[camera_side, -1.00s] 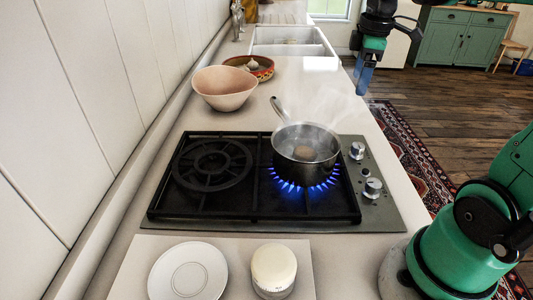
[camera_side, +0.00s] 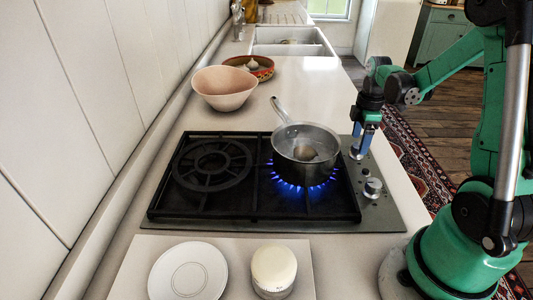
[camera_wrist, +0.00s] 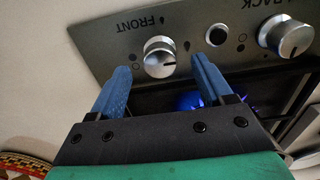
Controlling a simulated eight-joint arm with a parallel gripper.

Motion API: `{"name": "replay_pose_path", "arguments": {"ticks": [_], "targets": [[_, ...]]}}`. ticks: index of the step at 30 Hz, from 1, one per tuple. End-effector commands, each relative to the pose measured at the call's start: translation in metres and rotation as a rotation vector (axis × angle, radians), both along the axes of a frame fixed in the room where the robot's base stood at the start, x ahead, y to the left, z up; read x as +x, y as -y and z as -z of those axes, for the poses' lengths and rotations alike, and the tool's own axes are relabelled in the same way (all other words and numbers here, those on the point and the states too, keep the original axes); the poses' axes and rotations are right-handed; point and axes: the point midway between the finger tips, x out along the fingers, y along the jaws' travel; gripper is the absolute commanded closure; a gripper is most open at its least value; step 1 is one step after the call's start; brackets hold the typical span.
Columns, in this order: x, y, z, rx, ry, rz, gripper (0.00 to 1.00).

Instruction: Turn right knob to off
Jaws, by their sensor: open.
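Two silver knobs sit on the steel strip at the right of the hob. In the wrist view, the knob by the word FRONT (camera_wrist: 160,57) lies between the blue fingertips of my gripper (camera_wrist: 161,65), which is open and points down. I see a gap on both sides of this knob and cannot tell contact. The knob by the word BACK (camera_wrist: 287,36) stands to the right. Blue flame (camera_side: 304,186) burns under the pot.
A steel pot (camera_side: 305,150) with a brown lump in water stands on the lit burner, close left of my gripper, its handle pointing back left. A bowl (camera_side: 224,88) stands behind the hob.

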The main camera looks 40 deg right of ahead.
Motion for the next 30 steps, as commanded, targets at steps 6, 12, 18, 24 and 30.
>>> {"name": "replay_pose_path", "arguments": {"ticks": [6, 12, 18, 24, 30], "targets": [[-0.0001, -0.0001, 0.0145, 0.0, 0.0, 0.0, 0.27], [-0.0003, -0.0003, 0.0152, 0.0, 0.0, 0.0, 0.27], [-0.0002, -0.0002, 0.015, 0.0, 0.0, 0.0, 0.73], [-0.0003, -0.0003, 0.0149, 0.0, 0.0, 0.001, 1.0], [-0.0003, -0.0003, 0.0148, 0.0, 0.0, 0.027, 1.0]]}}
